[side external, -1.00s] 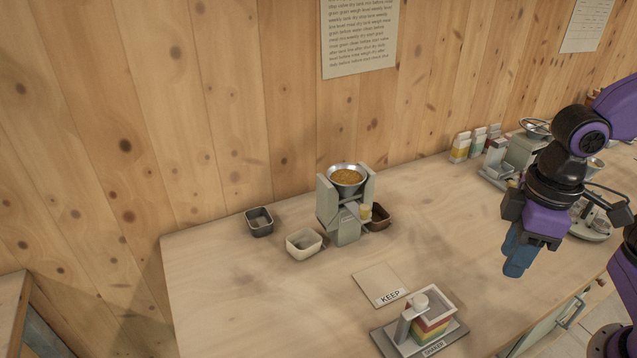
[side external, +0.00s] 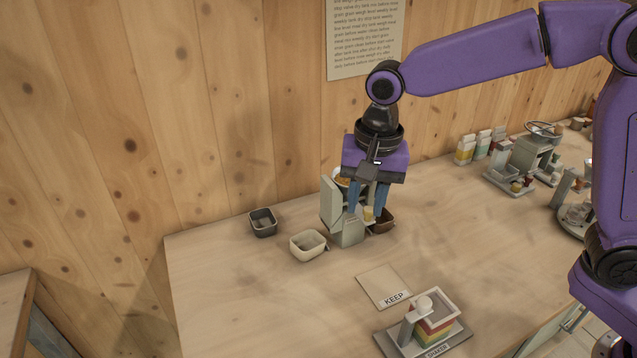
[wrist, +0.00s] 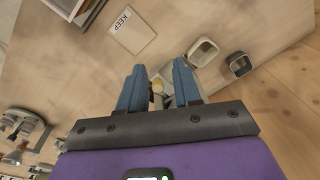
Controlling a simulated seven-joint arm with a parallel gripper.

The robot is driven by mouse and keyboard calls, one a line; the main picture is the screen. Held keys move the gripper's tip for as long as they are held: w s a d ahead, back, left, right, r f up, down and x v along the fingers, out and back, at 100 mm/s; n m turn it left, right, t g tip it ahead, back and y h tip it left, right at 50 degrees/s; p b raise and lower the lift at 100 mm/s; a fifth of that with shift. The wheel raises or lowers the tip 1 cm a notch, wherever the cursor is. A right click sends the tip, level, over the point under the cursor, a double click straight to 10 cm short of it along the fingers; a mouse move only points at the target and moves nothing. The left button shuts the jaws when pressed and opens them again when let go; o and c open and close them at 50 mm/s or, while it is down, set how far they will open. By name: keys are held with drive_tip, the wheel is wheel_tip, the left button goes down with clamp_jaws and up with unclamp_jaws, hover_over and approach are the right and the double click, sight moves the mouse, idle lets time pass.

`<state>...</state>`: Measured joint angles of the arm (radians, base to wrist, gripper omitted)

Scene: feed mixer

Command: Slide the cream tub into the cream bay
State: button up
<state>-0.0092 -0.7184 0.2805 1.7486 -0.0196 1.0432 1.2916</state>
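The cream tub (side external: 308,245), an open square-rimmed container, stands on the bench left of the grey feed mixer (side external: 346,230). The cream tub also shows in the wrist view (wrist: 203,52), right of the fingers. My gripper (side external: 366,211) is above and in front of the mixer, pointing down, and partly hides its bowl. In the wrist view my gripper (wrist: 158,75) has its two blue fingers apart. A small yellowish part (wrist: 157,86) of the mixer shows between them; I cannot tell whether they touch it. I cannot make out a cream bay.
A dark grey tub (side external: 263,222) stands left of the cream tub, near the wall. A brown tub (side external: 382,222) is at the mixer's right. A KEEP mat (side external: 383,285) and a shaker stand (side external: 432,325) are in front.

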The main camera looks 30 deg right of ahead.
sight(314, 249)
drive_tip(key=w+a+f+m, duration=0.1)
drive_tip(key=w+a+m, duration=0.3)
drive_tip(key=w+m, duration=0.4)
drive_tip(key=shift+w+f+m, duration=0.3)
drive_tip(key=shift+w+f, duration=0.05)
drive_tip(key=shift+w, duration=0.3)
drive_tip(key=shift+f, duration=0.1)
drive_tip(key=f, duration=0.5)
drive_tip(key=w+f, duration=0.1)
drive_tip(key=f, duration=1.1)
drive_tip(key=shift+w+a+f, duration=0.1)
drive_tip(key=shift+w+a, duration=0.15)
drive_tip(key=shift+a, duration=0.05)
clamp_jaws()
